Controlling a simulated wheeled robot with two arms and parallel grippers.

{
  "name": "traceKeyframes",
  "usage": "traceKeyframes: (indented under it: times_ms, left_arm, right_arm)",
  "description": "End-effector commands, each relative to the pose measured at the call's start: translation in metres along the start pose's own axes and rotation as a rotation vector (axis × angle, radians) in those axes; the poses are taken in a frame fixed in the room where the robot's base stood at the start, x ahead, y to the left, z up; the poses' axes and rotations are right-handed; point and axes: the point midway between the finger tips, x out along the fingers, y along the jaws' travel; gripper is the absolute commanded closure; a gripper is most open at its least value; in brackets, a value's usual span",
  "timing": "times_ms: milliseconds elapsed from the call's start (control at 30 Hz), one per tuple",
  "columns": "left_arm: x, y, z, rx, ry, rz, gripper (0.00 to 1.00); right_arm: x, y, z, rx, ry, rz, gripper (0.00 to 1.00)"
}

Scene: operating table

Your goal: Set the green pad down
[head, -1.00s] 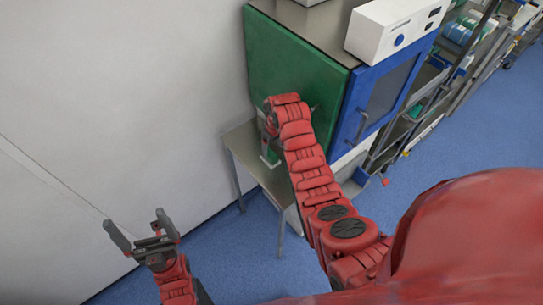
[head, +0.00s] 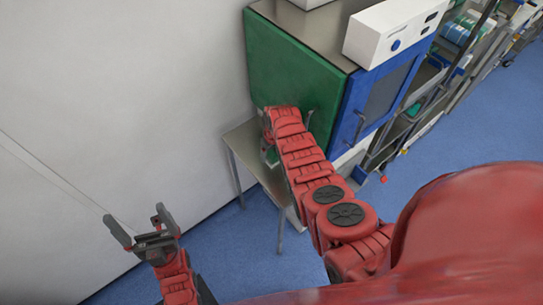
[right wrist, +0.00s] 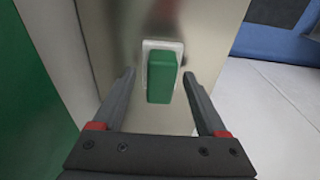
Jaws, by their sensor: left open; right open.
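The green pad (right wrist: 161,82) is a small green block in the right wrist view, standing in front of a white-edged piece (right wrist: 163,45) on a grey metal surface. I cannot tell how the two touch. My right gripper (right wrist: 158,77) is open, with one finger on each side of the pad and visible gaps to both. In the head view a bit of the pad (head: 271,156) shows by my right arm's end; the right fingers are mostly hidden there. My left gripper (head: 140,223) is open and empty at the lower left, near the wall.
A small metal side table (head: 241,143) stands under my right arm's end, against a cabinet with a green side (head: 290,75) and a blue front (head: 360,118). A white device (head: 394,32) sits on top. Shelving lies to the right. Blue floor (head: 440,150) is open.

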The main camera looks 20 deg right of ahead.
Motion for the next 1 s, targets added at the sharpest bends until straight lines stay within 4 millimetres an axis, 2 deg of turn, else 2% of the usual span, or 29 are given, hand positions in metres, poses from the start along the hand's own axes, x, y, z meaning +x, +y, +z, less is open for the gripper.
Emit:
traceKeyframes:
  times_ms: [133,500,567,1000]
  left_arm:
    - [-0.0001,0.0000,0.0000,0.000,0.000,0.000,0.00]
    - [-0.0001,0.0000,0.0000,0.000,0.000,0.000,0.00]
    - [-0.0001,0.0000,0.0000,0.000,0.000,0.000,0.00]
    - [-0.0010,0.0001,0.0002,0.000,0.000,0.000,0.00]
  right_arm:
    - [-0.0002,0.0001,-0.0003,0.000,0.001,0.000,0.25]
    - [-0.0006,0.0001,-0.0007,0.000,0.001,0.000,0.92]
    - [-0.0006,0.0001,-0.0006,0.000,0.001,0.000,1.00]
    - [-0.0019,0.0005,-0.0016,0.000,0.004,0.001,1.00]
